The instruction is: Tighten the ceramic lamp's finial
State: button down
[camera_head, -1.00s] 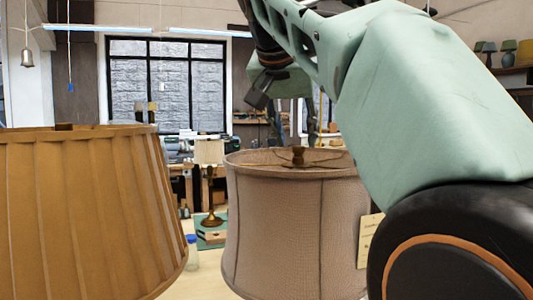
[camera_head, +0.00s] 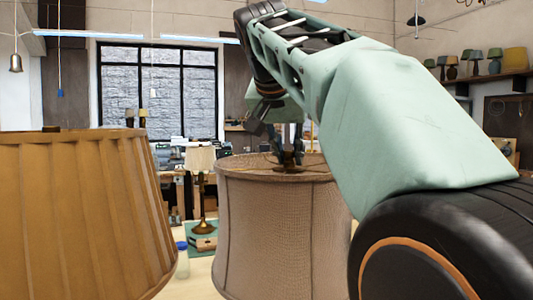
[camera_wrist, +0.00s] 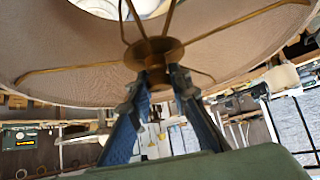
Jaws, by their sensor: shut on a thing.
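The taupe drum shade (camera_head: 280,235) stands in the middle of the head view, its lamp base out of sight. At its top centre is a brass finial (camera_head: 289,168), largely covered by my gripper (camera_head: 288,160). In the wrist view, the brass finial (camera_wrist: 155,53) sits as a round disc at the hub of the shade's wire spokes. My gripper (camera_wrist: 166,76) has both blue-padded fingers closed in on the finial's knob. The fingers hide much of the knob, so its thread and any gap at the seat cannot be seen.
A pleated ochre shade (camera_head: 85,215) stands close at the left. Behind, a small brass lamp (camera_head: 204,195) stands on a green mat, near a blue-capped jar (camera_head: 182,260). Shelved lamps (camera_head: 475,62) are at the far right.

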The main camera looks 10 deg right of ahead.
jog(key=shift+a+m+p, duration=0.1)
jog(key=shift+m+p, duration=0.2)
jog(key=shift+p, duration=0.15)
jog(key=m+g+h+p, duration=0.1)
jog(key=m+h+p, duration=0.1)
jog(key=m+p, duration=0.1)
jog(key=m+g+h+p, duration=0.1)
jog(key=p, duration=0.1)
jog(key=shift+r+m+g, duration=0.3)
jog(key=m+g+h+p, duration=0.1)
jog(key=m+g+p, duration=0.1)
jog(key=m+p, duration=0.2)
jog(key=shift+g+h+p, duration=0.3)
jog(key=shift+h+p, duration=0.1)
jog(key=shift+p, duration=0.3)
jog(key=shift+f+m+g+p, duration=0.2)
jog(key=shift+m+g+p, duration=0.4)
jog(key=shift+m+p, duration=0.3)
jog(key=shift+f, duration=0.1)
jog(key=c, duration=1.8)
grip_release()
jog(key=shift+o, duration=0.2)
jog(key=shift+f, duration=0.15)
